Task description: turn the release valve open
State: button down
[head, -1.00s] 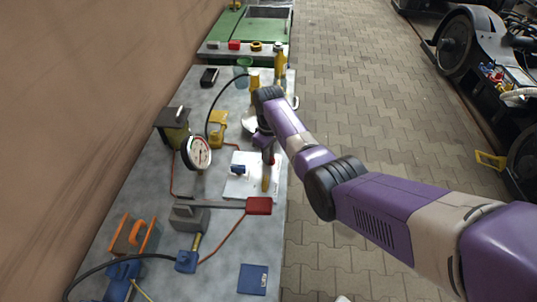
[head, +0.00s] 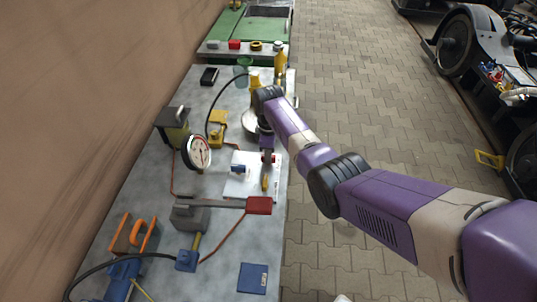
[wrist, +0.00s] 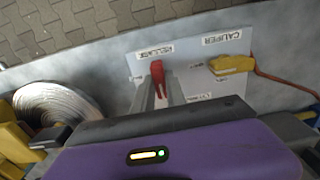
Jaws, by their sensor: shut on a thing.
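The release valve has a red handle (wrist: 157,72) beside the RELEASE label on a white plate (wrist: 137,63). My gripper (wrist: 160,88) is shut on the red handle; its fingers stand on both sides of it. In the head view the red handle (head: 268,158) shows small below my gripper (head: 267,153), on the white plate (head: 238,189). A yellow handle (wrist: 231,64) sits by the CALIPER label on the same plate. The open and closed marks of the valve are too small to read.
A round gauge (head: 196,153) stands left of the plate. A grey lever with a red end (head: 258,205) lies in front.

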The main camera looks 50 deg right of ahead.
dwell(0.3)
jog(key=c, duration=1.4)
grip_release()
jog(key=shift+o, duration=0.2)
jog(key=shift+r, duration=3.9)
